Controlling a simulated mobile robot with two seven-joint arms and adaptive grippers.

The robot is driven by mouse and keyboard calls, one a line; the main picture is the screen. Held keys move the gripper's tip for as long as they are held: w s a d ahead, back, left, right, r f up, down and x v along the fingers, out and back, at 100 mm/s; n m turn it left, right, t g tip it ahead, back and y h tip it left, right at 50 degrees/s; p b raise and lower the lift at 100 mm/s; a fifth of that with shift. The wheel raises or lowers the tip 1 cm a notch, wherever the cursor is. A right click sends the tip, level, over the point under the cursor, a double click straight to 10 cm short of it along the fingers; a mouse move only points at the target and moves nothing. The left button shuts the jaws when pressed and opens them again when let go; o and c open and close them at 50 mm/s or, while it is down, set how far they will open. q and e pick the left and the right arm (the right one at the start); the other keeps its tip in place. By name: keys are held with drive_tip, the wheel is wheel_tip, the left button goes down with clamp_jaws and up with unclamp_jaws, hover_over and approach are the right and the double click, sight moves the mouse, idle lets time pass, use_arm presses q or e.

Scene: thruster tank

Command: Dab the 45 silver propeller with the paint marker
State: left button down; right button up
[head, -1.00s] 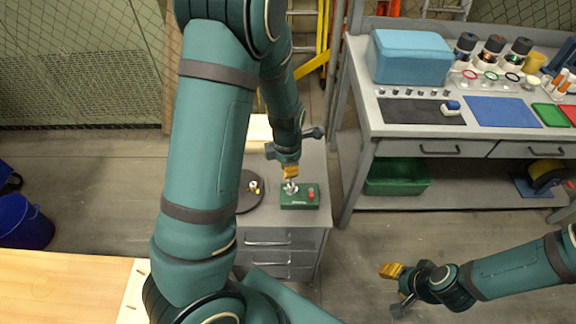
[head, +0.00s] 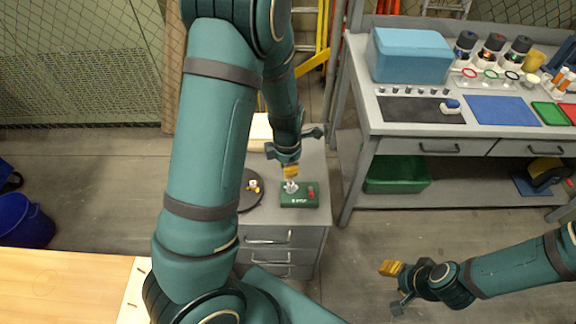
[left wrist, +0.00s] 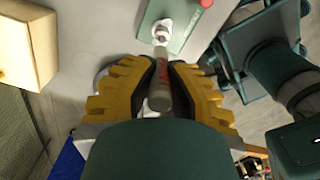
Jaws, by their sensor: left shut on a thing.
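My left gripper (left wrist: 160,82), with ribbed yellow fingers, is shut on a grey cylinder with red marks, which looks like the paint marker (left wrist: 158,98). In the head view the left gripper (head: 291,172) is low over a green box (head: 300,201) on a grey cabinet. A small silver piece, likely the propeller (left wrist: 162,31), stands on the green box just beyond the marker's far end. I cannot tell whether the marker touches it. It also shows in the head view (head: 290,187). My right gripper (head: 390,269) is away over the floor; its finger gap is not clear.
A black disc (head: 246,200) with small parts lies left of the green box on the cabinet (head: 315,225). A red button (head: 311,193) is on the box. A pale block (left wrist: 25,45) stands behind. The workbench (head: 365,125) is to the right.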

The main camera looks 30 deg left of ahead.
use_arm(q)
drive_tip(key=shift+f, duration=0.3)
idle(0.8)
idle(1.6)
wheel_tip(320, 180, up, 5)
drive_tip(key=p, duration=0.5)
idle(0.7)
